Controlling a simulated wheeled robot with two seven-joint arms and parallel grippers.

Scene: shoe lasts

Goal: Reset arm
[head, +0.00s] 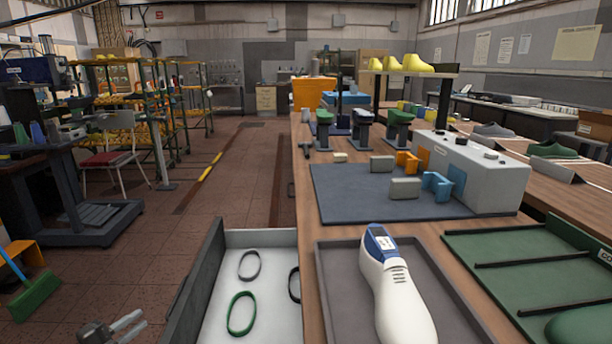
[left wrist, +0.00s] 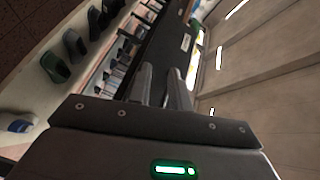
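My left gripper (head: 142,318) is low at the bottom left of the head view, over the tiled floor and left of the open drawer. In the left wrist view its two fingers (left wrist: 160,70) stand a little apart with nothing between them. My right gripper is in neither view. A white shoe last (head: 396,290) with a blue label on top lies in a grey tray (head: 335,285) on the bench, well apart from the left gripper.
The open drawer (head: 215,305) holds a green band (head: 241,314) and dark bands. A blue-grey mat (head: 340,200) carries blocks, clamps and a white machine (head: 470,170). A green rack (head: 510,250) is at right. A green broom (head: 35,295) stands at left. Floor between is clear.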

